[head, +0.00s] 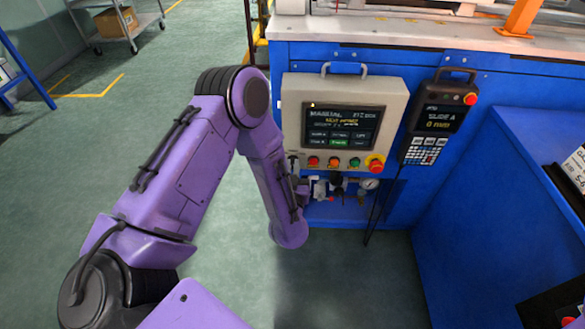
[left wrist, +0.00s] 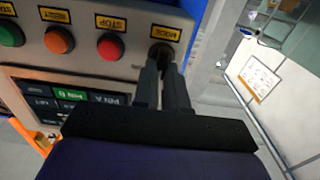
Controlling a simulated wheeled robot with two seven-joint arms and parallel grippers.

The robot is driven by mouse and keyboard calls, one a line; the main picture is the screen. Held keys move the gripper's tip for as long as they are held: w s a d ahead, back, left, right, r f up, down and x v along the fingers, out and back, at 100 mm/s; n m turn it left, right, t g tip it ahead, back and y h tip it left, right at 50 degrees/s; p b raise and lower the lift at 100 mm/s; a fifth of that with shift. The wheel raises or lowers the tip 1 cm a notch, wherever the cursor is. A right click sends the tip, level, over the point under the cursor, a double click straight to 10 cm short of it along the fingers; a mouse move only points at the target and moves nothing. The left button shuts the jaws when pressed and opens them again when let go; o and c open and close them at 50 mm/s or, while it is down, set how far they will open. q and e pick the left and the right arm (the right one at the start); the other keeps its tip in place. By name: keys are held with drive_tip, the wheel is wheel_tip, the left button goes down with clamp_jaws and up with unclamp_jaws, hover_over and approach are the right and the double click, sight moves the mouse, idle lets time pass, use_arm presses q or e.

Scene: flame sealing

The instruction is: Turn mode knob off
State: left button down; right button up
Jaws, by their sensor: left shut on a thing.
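The mode knob (left wrist: 161,50) is a dark knob under a yellow MODE label at the end of the button row in the left wrist view. My left gripper (left wrist: 165,68) is shut on it, with one finger on each side; the fingers partly hide the knob, and its exact setting cannot be read. In the head view the control panel (head: 292,92) is a beige box with a lit screen (head: 343,127) reading MANUAL. My purple left arm comes down at its left side and largely hides the knob's corner. My right gripper is not in view.
A red stop button (left wrist: 110,46) is beside the knob, with orange (left wrist: 59,40) and green (left wrist: 10,33) buttons further along. A red emergency stop (head: 375,164) sits at the panel's lower right. A handheld pendant (head: 440,120) hangs to the right. Small valves and a gauge (head: 369,184) are below.

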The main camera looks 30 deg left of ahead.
use_arm(q)
drive_tip(key=shift+n, duration=0.3)
drive_tip(key=n, duration=0.3)
drive_tip(key=shift+a, duration=0.1)
drive_tip(key=n, duration=0.5)
drive_tip(key=shift+s+a+f, duration=0.1)
idle(0.4)
drive_tip(key=c, duration=1.2)
unclamp_jaws()
drive_tip(key=v, duration=1)
drive_tip(key=shift+s, duration=0.25)
